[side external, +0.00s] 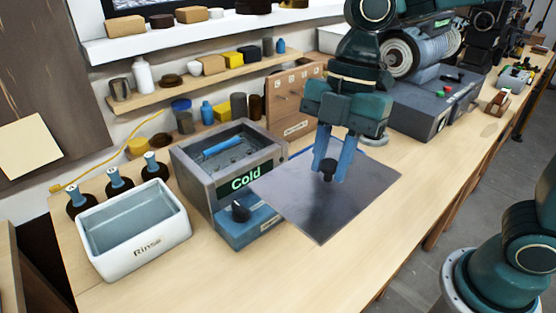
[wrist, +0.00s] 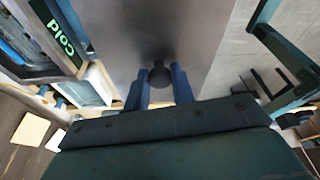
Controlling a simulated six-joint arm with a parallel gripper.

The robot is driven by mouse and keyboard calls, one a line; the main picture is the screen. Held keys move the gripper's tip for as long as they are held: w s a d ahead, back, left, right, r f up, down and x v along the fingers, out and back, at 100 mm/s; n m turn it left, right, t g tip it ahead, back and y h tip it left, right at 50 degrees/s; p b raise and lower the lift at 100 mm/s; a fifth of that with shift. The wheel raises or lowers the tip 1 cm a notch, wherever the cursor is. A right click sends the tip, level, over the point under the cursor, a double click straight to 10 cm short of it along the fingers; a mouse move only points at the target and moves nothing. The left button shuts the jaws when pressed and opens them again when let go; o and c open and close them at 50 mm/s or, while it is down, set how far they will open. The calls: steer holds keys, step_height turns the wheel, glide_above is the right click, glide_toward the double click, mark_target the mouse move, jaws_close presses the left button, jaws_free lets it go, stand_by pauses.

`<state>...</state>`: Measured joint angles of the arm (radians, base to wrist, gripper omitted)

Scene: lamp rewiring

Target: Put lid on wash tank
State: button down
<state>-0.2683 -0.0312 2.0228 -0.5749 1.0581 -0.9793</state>
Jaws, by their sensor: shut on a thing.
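The lid is a flat grey metal sheet (side external: 325,205) with a dark knob (side external: 328,170) in its middle. My gripper (side external: 329,172) is shut on that knob, with a blue finger on each side, and the lid is level or nearly so to the right of the tank. In the wrist view the lid (wrist: 150,28) spreads out beyond the fingers (wrist: 159,80). The wash tank (side external: 190,165) is a grey open box marked "Cold", with a blue item (side external: 222,147) inside. Its "Cold" sign also shows in the wrist view (wrist: 62,35). The lid's left corner comes close to the tank's front right side.
A blue control box with a black dial (side external: 241,211) sits in front of the tank. A white "Rinse" basin (side external: 133,230) stands to the left, with several dark bottles (side external: 118,180) behind it. Shelves (side external: 200,80) line the wall. The bench front (side external: 330,275) is clear.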

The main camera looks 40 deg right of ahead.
steer(key=w+d+r+m+t+h, duration=0.3)
steer(key=w+d+m, duration=1.3)
steer(key=m, duration=0.4)
steer(key=shift+w+d+t, duration=0.35)
steer(key=shift+w+t, duration=0.05)
steer(key=shift+w, duration=0.15)
step_height(320, 180, up, 5)
steer(key=w+a+n, duration=0.1)
steer(key=w+a, duration=0.4)
steer(key=a, duration=0.4)
steer(key=w+a+n, duration=0.1)
steer(key=w+a, duration=0.4)
steer(key=a, duration=0.3)
step_height(320, 180, down, 8)
steer(key=shift+w+r, duration=0.2)
steer(key=shift+r, duration=0.05)
